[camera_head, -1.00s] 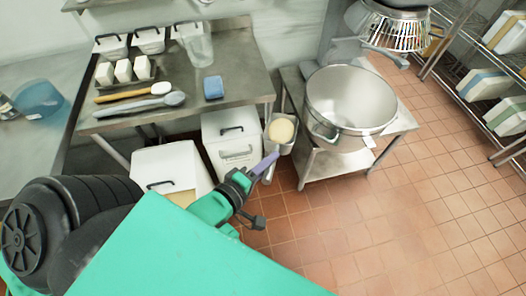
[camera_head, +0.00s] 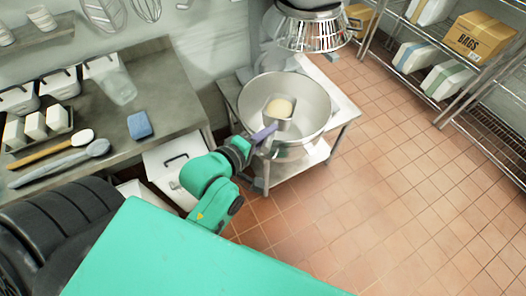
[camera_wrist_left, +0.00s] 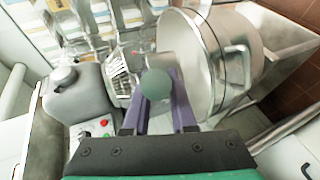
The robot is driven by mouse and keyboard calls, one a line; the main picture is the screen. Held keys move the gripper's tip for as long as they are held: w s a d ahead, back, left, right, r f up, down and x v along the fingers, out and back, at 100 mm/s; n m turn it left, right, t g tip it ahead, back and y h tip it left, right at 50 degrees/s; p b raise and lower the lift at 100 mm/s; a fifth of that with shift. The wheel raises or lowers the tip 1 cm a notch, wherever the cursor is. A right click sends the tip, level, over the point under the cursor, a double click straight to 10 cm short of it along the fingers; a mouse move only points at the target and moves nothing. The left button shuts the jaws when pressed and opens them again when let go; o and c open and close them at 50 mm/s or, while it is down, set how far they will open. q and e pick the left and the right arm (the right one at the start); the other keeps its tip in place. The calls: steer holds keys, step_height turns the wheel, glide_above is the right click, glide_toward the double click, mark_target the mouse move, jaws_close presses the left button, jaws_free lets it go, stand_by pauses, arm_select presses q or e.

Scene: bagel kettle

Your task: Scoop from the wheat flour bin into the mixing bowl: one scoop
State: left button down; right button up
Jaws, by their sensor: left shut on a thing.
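My left gripper (camera_head: 264,133) has purple fingers and is shut on the handle of a metal scoop (camera_head: 284,124). The scoop holds a rounded heap of pale flour (camera_head: 279,107). In the head view it appears above the near part of the large steel mixing bowl (camera_head: 314,98); the exact height cannot be told. In the left wrist view the round greenish handle end (camera_wrist_left: 156,83) shows between the fingers (camera_wrist_left: 160,108), with the bowl (camera_wrist_left: 236,70) to the right. A white bin (camera_head: 170,172) stands under the counter; its label is unreadable. My right gripper is out of view.
The bowl stands on a low steel table (camera_head: 345,108). A mixer with a wire guard (camera_head: 312,36) hangs behind it. The left counter (camera_head: 165,98) holds utensils and a blue sponge (camera_head: 141,125). Wire shelves (camera_head: 480,102) stand at right. The tiled floor (camera_head: 390,205) is clear.

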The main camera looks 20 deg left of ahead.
mark_target(272, 119)
arm_select(q)
steer(key=w, duration=0.1)
steer(key=w+b, duration=0.1)
steer(key=w+r, duration=0.1)
steer(key=w, duration=0.1)
steer(key=shift+w+a+r+b, duration=0.1)
steer(key=shift+a+b, duration=0.2)
steer(key=shift+b, duration=0.1)
steer(key=w+a+r+n+g+p, duration=0.2)
steer(key=w+r+n+g+p, duration=0.1)
steer(key=w+r+g+p, duration=0.7)
steer(key=w+g+p, duration=0.1)
steer(key=w+p, duration=0.1)
steer(key=w, duration=0.1)
steer(key=shift+w+r+g+h+p, duration=0.25)
steer(key=shift+r+g+h+p, duration=0.05)
steer(key=shift+r+p, duration=0.1)
steer(key=shift+f, duration=0.1)
stand_by(0.5)
